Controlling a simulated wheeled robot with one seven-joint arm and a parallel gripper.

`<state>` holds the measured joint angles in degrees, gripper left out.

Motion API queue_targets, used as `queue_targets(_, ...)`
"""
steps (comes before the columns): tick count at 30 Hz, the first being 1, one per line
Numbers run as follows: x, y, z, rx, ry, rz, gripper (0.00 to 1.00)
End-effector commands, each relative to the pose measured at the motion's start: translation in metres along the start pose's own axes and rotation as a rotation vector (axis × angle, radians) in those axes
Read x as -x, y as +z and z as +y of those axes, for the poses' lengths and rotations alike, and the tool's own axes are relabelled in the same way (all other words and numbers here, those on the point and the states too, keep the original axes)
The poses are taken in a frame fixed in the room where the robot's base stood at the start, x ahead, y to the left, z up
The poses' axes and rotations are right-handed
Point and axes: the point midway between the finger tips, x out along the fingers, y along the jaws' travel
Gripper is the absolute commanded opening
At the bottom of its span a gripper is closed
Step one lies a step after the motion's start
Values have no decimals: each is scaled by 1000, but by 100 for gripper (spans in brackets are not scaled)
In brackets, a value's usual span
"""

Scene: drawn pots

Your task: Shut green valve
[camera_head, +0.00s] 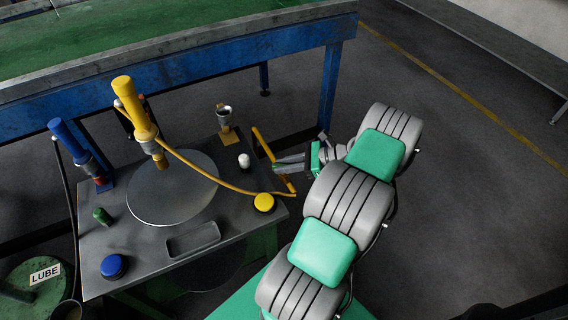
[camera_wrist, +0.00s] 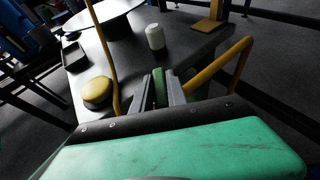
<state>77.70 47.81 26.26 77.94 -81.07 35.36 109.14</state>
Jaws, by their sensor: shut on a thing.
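My gripper (camera_head: 276,165) reaches in from the right to the right edge of the grey worktable. In the wrist view my gripper (camera_wrist: 161,92) has its two grey fingers on either side of a narrow green part, which looks like the green valve's handle (camera_wrist: 160,84), and is shut on it. The handle stands upright between the fingers. How far the valve is turned cannot be told.
A yellow bar (camera_wrist: 240,66) bends close to the right of my gripper. A yellow hose (camera_head: 205,172) and yellow button (camera_head: 264,202) lie to the left. A white knob (camera_head: 244,160) stands on the worktable (camera_head: 140,245). A small green knob (camera_head: 101,215) is farther left.

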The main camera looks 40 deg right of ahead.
Motion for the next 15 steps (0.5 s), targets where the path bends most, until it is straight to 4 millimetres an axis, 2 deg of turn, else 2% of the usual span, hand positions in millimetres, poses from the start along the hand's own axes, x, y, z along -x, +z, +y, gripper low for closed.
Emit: queue_targets(15, -1, 0, 1, 16, 45, -1, 0)
